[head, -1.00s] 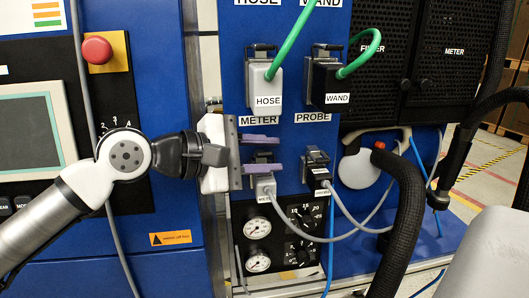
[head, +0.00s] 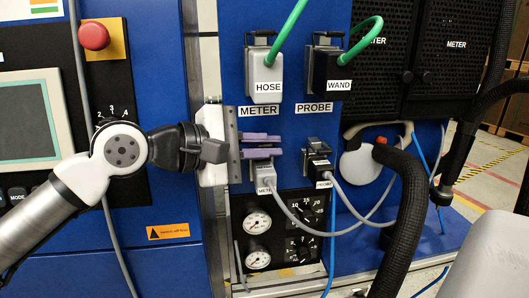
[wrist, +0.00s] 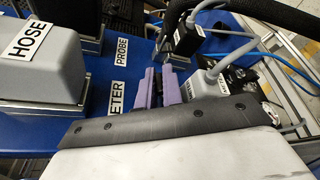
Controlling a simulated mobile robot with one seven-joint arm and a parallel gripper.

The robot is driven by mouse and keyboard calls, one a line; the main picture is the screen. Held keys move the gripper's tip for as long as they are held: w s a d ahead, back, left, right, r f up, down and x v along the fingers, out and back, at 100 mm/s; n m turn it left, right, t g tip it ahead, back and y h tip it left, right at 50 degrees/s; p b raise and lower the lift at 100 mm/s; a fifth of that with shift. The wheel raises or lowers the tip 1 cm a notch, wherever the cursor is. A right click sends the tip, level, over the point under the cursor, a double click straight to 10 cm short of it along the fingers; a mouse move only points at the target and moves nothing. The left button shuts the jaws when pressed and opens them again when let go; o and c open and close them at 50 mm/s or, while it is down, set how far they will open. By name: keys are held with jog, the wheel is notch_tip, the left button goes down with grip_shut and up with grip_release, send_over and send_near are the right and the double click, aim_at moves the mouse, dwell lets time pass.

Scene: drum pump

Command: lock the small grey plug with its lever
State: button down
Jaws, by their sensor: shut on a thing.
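The small grey plug (head: 263,179), labelled METER, sits in its socket on the blue panel, with a grey cable leaving it. It also shows in the wrist view (wrist: 211,84). My gripper (head: 275,145) has purple fingers just above the plug. In the wrist view the fingers (wrist: 158,80) stand close together on either side of a dark piece, the plug's lever (wrist: 158,90). The fingers are shut on it. Most of the lever is hidden by the fingers, so its exact angle cannot be told.
The larger grey HOSE plug (head: 265,75) and black WAND plug (head: 331,75) are above. The small black PROBE plug (head: 319,168) stands close on the right. Gauges (head: 257,222) lie below. A thick black hose (head: 405,220) hangs farther right.

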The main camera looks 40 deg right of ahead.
jog(key=shift+s+f+m+h+b, duration=0.15)
jog(key=shift+f+m+b, duration=0.3)
jog(key=shift+b, duration=0.9)
jog(key=shift+s+f+m+h+b, duration=0.1)
jog(key=shift+f+m+h+b, duration=0.3)
jog(key=shift+b, duration=0.95)
jog(key=m+b, duration=0.1)
jog(key=b, duration=0.1)
jog(key=m+b, duration=0.1)
jog(key=b, duration=0.1)
jog(key=shift+a+f+h, duration=0.1)
jog(key=shift+f+h, duration=0.15)
jog(key=c, duration=1.6)
grip_release()
jog(key=shift+t, duration=0.3)
jog(key=shift+o, duration=0.2)
jog(key=shift+r, duration=0.2)
